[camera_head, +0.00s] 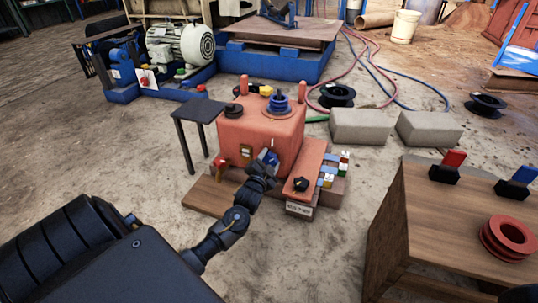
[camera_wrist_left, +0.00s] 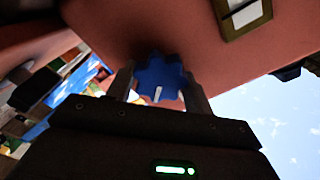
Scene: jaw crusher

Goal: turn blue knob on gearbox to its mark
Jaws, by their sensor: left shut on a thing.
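The orange-red gearbox (camera_head: 240,128) stands on the ground mid-view in the head view. The blue knob (camera_wrist_left: 158,72) is on the gearbox face and is star-shaped, with a short white line on it. It sits between the two fingers of my left gripper (camera_wrist_left: 160,88) in the left wrist view, and the gripper is shut on it. In the head view my left gripper (camera_head: 265,167) reaches the front face and mostly hides the knob. I cannot make out the mark. My right gripper is not in view.
A red lever (camera_head: 222,162) and a small framed plate (camera_head: 247,150) are on the gearbox face. A black knob (camera_head: 301,184) and several coloured blocks sit to the right. A wooden stand (camera_head: 425,215) with a red spool (camera_head: 508,238) is at the right. Concrete blocks (camera_head: 361,126) lie behind.

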